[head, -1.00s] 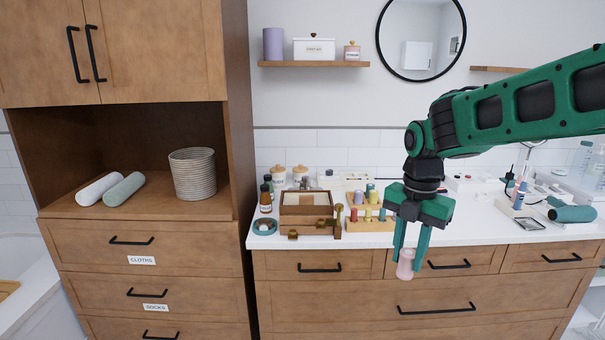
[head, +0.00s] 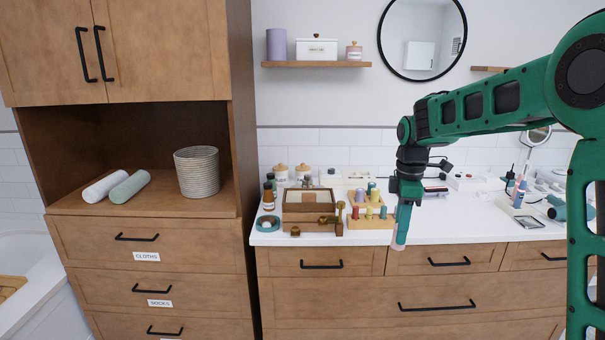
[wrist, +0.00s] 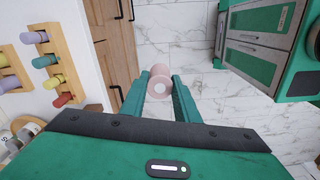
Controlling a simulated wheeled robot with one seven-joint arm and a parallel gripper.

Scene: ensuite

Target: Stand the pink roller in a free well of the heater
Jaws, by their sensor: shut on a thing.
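My gripper (head: 403,222) points down in front of the counter's front edge, just right of the roller heater. In the wrist view my gripper (wrist: 160,92) is shut on the pink roller (wrist: 158,84), which is seen end-on between the fingertips. The pink roller (head: 398,246) shows only as a small tip below the fingers in the head view. The heater appears as wooden blocks (head: 362,224) on the counter holding several coloured rollers; it also shows at the left of the wrist view (wrist: 68,72). Which wells are free cannot be told.
A wooden box (head: 308,212) and a teal bowl (head: 267,224) with white contents stand left of the heater. The white counter (head: 455,226) is clear right of my gripper. A teal hairdryer (head: 571,211) lies further right.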

